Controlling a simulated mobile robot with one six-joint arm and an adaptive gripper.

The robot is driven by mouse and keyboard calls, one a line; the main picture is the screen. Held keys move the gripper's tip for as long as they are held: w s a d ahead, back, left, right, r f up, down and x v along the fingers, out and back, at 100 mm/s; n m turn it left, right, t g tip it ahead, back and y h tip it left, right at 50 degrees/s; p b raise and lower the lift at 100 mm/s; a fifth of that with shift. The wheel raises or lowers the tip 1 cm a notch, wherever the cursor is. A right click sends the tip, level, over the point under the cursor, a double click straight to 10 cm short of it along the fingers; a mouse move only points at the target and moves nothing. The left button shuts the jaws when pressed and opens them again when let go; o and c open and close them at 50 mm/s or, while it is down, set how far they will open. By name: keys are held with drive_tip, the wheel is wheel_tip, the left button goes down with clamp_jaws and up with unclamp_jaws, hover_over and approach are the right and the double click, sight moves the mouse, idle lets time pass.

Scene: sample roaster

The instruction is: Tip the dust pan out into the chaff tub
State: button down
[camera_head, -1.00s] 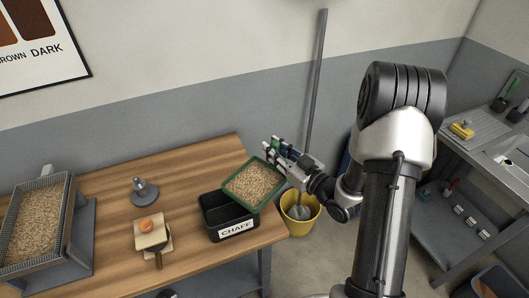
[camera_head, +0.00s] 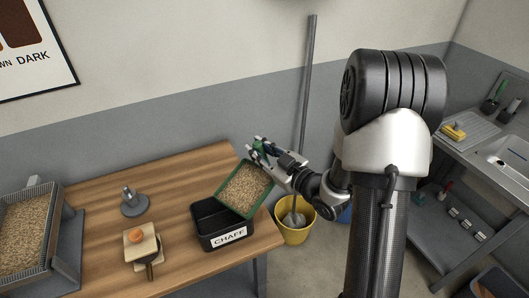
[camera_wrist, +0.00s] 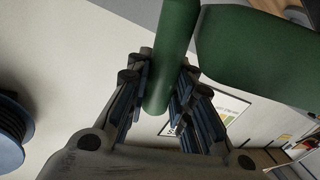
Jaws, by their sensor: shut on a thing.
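My gripper (camera_head: 259,150) is shut on the green handle (camera_wrist: 172,60) of the dust pan. The green pan (camera_head: 232,208) is full of tan chaff (camera_head: 245,187) and is held up at the table's right end, tilted somewhat in the picture. Its green underside (camera_wrist: 255,50) fills the upper right of the wrist view. The black chaff tub (camera_head: 205,237), labelled CHAFF, stands on the table just left of and below the pan. The pan covers part of the tub's right rim in the head view. The visible inside of the tub looks dark and empty.
A wooden table (camera_head: 170,185) bears a grey-framed tray of tan material (camera_head: 25,230), a grey weight-like object (camera_head: 133,203) and a wooden block with an orange knob (camera_head: 140,245). A yellow bucket (camera_head: 293,234) with a mop stands right of the table. A sink counter (camera_head: 480,150) is far right.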

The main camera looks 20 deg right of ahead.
drive_tip(key=shift+s+a+r+n+b, duration=0.1)
drive_tip(key=shift+a+r+n+b, duration=0.2)
drive_tip(key=shift+a+n, duration=0.4)
drive_tip(key=shift+s+a+r+n+h+b, duration=0.5)
drive_tip(key=shift+a+r+n+b, duration=0.85)
drive_tip(key=shift+a, duration=1.15)
drive_tip(key=shift+s+a+r+n+h+b, duration=0.15)
drive_tip(key=shift+a+r+n+h+b, duration=0.7)
drive_tip(key=shift+a+n, duration=1.3)
drive_tip(key=s+a+f+n+h+p, duration=0.1)
drive_tip(key=a+f+n, duration=0.2)
drive_tip(key=a, duration=0.5)
drive_tip(key=s+a+f+n+h, duration=0.1)
drive_tip(key=a+f+n+h, duration=0.1)
drive_tip(key=a+n, duration=0.3)
drive_tip(key=shift+a+f+p, duration=0.35)
drive_tip(key=shift+a+f, duration=0.05)
drive_tip(key=shift+a, duration=1.1)
drive_tip(key=shift+r+p, duration=1.45)
drive_tip(key=shift+p, duration=0.3)
